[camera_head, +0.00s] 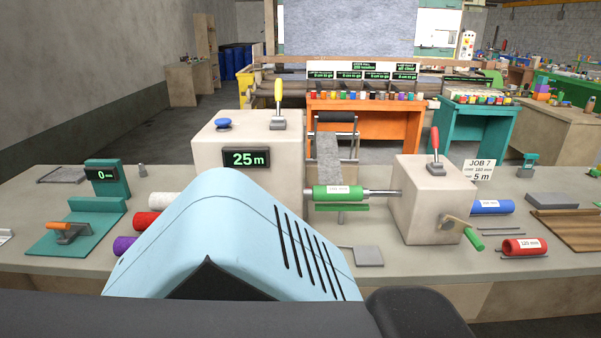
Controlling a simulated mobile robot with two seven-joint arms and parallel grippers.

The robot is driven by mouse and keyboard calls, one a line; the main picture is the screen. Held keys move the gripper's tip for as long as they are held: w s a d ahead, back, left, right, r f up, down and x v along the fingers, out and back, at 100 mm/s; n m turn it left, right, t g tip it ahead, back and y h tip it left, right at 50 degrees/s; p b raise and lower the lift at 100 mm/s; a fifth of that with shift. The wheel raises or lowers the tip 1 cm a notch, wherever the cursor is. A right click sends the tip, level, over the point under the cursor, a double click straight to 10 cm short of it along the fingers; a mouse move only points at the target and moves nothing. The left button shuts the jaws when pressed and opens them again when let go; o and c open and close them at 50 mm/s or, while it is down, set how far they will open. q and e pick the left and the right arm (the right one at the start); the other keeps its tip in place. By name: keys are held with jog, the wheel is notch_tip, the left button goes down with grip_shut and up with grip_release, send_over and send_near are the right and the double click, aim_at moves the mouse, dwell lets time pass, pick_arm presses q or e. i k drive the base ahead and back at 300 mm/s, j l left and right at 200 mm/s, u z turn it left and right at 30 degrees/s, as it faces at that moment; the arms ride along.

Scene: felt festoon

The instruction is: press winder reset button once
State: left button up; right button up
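The winder stands on the grey bench (400,259). Its left housing (262,152) is a beige block with a display (246,158) reading "25 m". A round blue button (223,124), which looks like the reset button, sits on top of this housing at the left. A yellow-handled lever (278,98) stands upright behind it on the right. A green roll (338,192) sits on a shaft between the left housing and the right housing (432,195). Neither of my grippers is in view. A light-blue part of my own body hides the lower front of the left housing.
The right housing carries a red lever (435,141) and a green-handled crank (468,236). White, red and purple rolls lie left of the winder. A teal gauge (107,178) reading "0" stands farther left. Space above the blue button looks clear.

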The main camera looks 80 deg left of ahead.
aim_at(223, 123)
jog(key=u, duration=2.85)
